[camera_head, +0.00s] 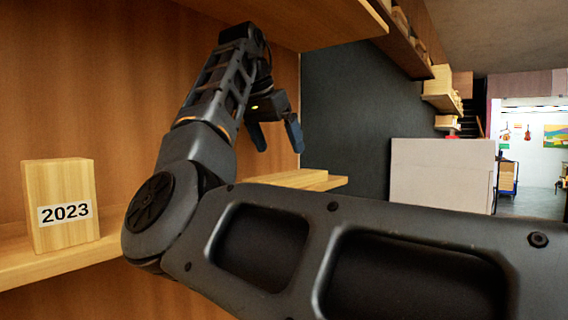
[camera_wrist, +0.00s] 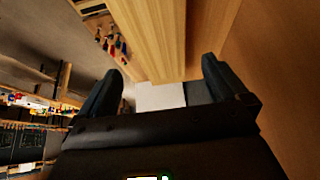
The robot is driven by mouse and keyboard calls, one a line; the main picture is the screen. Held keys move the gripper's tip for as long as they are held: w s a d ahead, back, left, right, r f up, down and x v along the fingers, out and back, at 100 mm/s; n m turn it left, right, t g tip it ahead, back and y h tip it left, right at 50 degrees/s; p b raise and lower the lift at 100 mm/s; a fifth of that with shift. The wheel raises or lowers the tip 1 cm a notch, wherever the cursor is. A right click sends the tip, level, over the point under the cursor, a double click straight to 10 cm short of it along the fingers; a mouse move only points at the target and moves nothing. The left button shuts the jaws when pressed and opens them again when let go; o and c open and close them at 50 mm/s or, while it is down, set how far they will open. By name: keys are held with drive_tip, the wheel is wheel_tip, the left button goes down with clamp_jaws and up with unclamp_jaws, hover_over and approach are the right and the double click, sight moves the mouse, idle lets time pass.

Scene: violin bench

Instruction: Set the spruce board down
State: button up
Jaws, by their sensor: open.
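The spruce board (camera_head: 290,178), a pale flat piece of wood, lies on the shelf (camera_head: 335,183) below my gripper in the head view. My gripper (camera_head: 280,148) is open, with its two dark fingers pointing down and apart, above the board and not visibly touching it. In the wrist view, my gripper (camera_wrist: 162,70) shows open fingers with nothing held between them. Pale wood that looks like the board (camera_wrist: 150,40) extends away beyond the fingertips there. My forearm hides part of the shelf in the head view.
A wooden block marked 2023 (camera_head: 60,205) stands on the shelf at left. An upper shelf (camera_head: 310,20) overhangs close to my arm. A dark wall (camera_head: 345,110) and a pale box-like panel (camera_head: 440,175) stand beyond. The space just right of the gripper looks clear.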

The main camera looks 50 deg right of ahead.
drive_tip(key=shift+v, duration=2.15)
drive_tip(key=shift+s, duration=0.15)
